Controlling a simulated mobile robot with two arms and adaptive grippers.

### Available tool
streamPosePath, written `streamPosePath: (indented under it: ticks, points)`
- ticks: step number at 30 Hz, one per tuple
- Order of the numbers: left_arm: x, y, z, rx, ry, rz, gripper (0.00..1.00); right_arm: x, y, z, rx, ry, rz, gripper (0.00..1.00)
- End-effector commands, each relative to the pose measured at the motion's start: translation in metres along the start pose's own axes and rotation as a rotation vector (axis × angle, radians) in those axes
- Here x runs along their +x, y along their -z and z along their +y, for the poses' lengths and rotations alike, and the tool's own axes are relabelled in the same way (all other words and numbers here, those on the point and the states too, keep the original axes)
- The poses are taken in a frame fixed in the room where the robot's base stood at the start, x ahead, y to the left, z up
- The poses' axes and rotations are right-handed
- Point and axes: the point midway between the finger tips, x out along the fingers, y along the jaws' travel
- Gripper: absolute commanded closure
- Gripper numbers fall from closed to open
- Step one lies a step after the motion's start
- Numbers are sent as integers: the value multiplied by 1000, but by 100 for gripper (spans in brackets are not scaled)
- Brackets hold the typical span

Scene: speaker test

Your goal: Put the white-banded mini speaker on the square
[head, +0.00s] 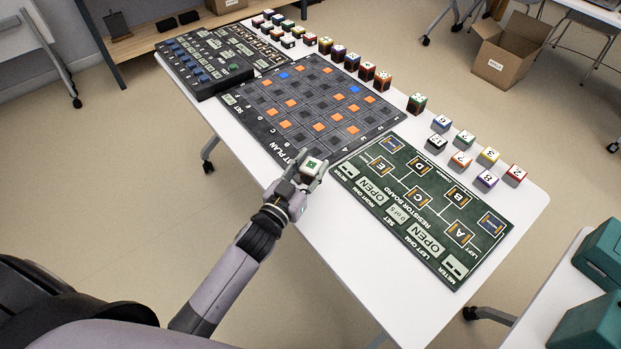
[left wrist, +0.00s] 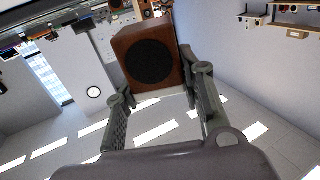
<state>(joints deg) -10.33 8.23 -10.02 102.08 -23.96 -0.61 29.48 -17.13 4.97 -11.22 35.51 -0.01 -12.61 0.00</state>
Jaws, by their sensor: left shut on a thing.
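My left gripper (head: 302,175) is shut on a small speaker (head: 312,163) with a white top bearing a small green mark. In the left wrist view this speaker (left wrist: 152,62) is a brown box with a round black front and a pale strip at its lower edge. It sits between the two fingers of the left gripper (left wrist: 160,90). In the head view the gripper is near the table's left edge, by the lettered corner of the dark board (head: 262,131) with orange and blue squares. I cannot tell which square the task means. My right gripper is not in view.
A green resistor board (head: 457,270) lies right of the gripper on the white table (head: 345,262). Several small cubes (head: 416,103) line the table's far side. A control panel (head: 242,75) is at the back left. An open carton (head: 499,64) stands on the floor.

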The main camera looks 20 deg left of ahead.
Motion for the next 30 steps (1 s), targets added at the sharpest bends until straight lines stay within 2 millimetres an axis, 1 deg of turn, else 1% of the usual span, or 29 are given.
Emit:
streamPosePath:
  ticks: [2,6,9,14,19,22,23,30]
  points:
    - [0,-7,0,-1,1,-1,94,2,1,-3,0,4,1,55]
    - [0,-29,0,-2,2,-2,94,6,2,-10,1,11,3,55]
    - [0,-41,0,0,1,-2,94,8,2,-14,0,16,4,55]
    - [0,-44,0,1,0,1,94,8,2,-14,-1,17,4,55]
    - [0,-44,0,1,0,1,94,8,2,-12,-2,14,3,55]
    - [0,-48,0,1,0,0,94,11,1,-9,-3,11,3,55]
    - [0,-48,0,1,0,-1,64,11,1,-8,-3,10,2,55]
    - [0,-48,0,1,0,-1,48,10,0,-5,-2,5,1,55]
